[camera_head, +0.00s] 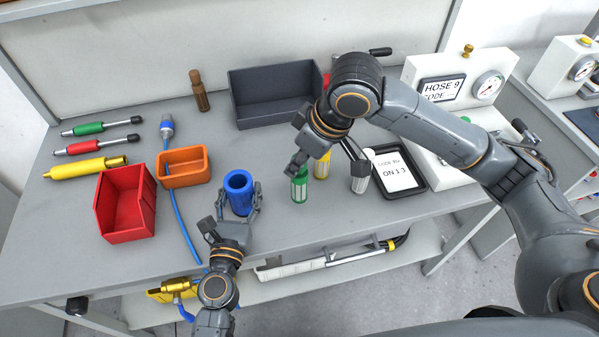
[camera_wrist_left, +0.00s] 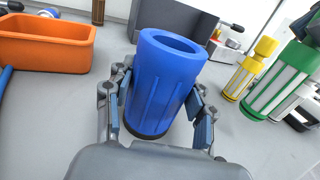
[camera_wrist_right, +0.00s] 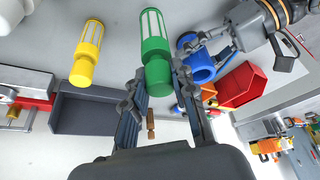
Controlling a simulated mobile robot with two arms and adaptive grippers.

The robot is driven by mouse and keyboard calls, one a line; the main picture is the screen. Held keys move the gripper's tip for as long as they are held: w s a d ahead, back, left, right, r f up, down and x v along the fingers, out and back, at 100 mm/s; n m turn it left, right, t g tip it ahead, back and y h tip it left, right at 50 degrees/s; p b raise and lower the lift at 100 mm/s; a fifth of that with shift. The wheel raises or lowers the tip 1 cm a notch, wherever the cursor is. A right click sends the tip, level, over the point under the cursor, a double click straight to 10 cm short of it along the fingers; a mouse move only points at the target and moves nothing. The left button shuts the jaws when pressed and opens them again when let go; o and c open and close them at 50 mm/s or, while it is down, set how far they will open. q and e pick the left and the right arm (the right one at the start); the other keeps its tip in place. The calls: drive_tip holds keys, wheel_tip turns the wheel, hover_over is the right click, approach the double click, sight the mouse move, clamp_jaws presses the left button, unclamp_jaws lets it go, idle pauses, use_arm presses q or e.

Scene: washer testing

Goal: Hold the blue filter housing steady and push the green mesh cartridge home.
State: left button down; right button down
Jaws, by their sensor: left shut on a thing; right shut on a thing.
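The blue filter housing (camera_head: 238,193) stands upright near the table's front edge, its round top opening empty. My left gripper (camera_head: 240,204) is shut on its sides; the left wrist view shows the fingers on either side of the housing (camera_wrist_left: 165,88). The green mesh cartridge (camera_head: 300,188) is upright, to the right of the housing and apart from it. My right gripper (camera_head: 298,165) is shut on its upper end; the right wrist view shows the cartridge (camera_wrist_right: 154,50) between the fingers. I cannot tell whether its lower end touches the table.
A yellow cartridge (camera_head: 322,167) and a white one (camera_head: 360,178) stand right of the green one. An orange bin (camera_head: 184,168) and red bin (camera_head: 125,202) are left of the housing. A grey bin (camera_head: 272,112) stands behind. A blue hose (camera_head: 180,215) runs over the front edge.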

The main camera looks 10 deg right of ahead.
use_arm(q)
drive_tip(key=shift+r, duration=0.1)
use_arm(e)
wheel_tip(320, 180, up, 6)
drive_tip(key=a, duration=0.2)
drive_tip(key=w+a, duration=0.3)
drive_tip(key=a, duration=0.7)
drive_tip(key=shift+w+a+r, duration=0.25)
drive_tip(key=shift+w+r, duration=0.05)
drive_tip(key=shift+f, duration=0.15)
drive_tip(key=shift+f, duration=0.85)
drive_tip(key=shift+f, duration=0.25)
drive_tip(key=shift+f, duration=2.05)
drive_tip(key=shift+f, duration=0.25)
